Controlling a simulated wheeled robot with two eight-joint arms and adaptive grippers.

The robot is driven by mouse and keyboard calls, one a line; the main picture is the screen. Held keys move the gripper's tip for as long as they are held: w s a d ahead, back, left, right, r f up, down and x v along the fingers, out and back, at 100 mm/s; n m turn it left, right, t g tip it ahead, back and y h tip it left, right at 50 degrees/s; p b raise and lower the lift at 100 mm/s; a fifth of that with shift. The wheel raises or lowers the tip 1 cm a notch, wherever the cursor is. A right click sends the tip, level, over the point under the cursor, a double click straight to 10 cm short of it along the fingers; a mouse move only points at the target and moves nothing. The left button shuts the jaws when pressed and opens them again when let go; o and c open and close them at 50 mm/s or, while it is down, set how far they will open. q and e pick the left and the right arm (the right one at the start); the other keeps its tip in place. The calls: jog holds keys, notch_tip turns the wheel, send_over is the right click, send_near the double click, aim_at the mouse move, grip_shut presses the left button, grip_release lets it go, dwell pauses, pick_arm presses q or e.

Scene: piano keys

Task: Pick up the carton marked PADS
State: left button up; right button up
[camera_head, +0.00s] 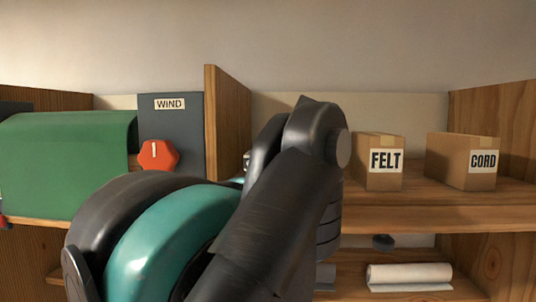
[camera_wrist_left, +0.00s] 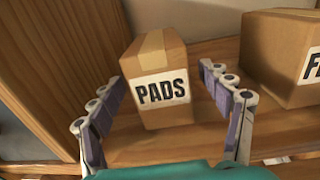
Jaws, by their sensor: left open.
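The carton marked PADS (camera_wrist_left: 160,85) is a small brown cardboard box with a white label, standing on a wooden shelf in the left wrist view. My left gripper (camera_wrist_left: 166,88) is open, with one finger on each side of this carton. The carton looks to be between the fingers, with a gap showing at its right side; I cannot tell whether the left finger touches it. In the head view my arm (camera_head: 285,215) fills the middle and hides the PADS carton. My right gripper is not in view.
The carton marked FELT (camera_head: 377,162) stands close to the right of PADS, and the CORD carton (camera_head: 462,162) is farther right. A wooden divider (camera_head: 228,120) rises on the left. Beyond it are a WIND panel (camera_head: 172,125) with a red knob (camera_head: 158,155) and a green cover (camera_head: 70,160).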

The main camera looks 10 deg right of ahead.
pick_arm(q)
jog(key=shift+w+r, duration=0.15)
jog(key=shift+w, duration=0.1)
jog(key=p+x, duration=0.2)
jog(key=x, duration=0.3)
jog(key=shift+w+r, duration=0.15)
jog(key=shift+w, duration=0.05)
jog(key=shift+w+d, duration=0.15)
jog(key=shift+s, duration=0.25)
jog(key=shift+c, duration=0.3)
jog(key=shift+s, duration=0.1)
jog(key=c, duration=1.4)
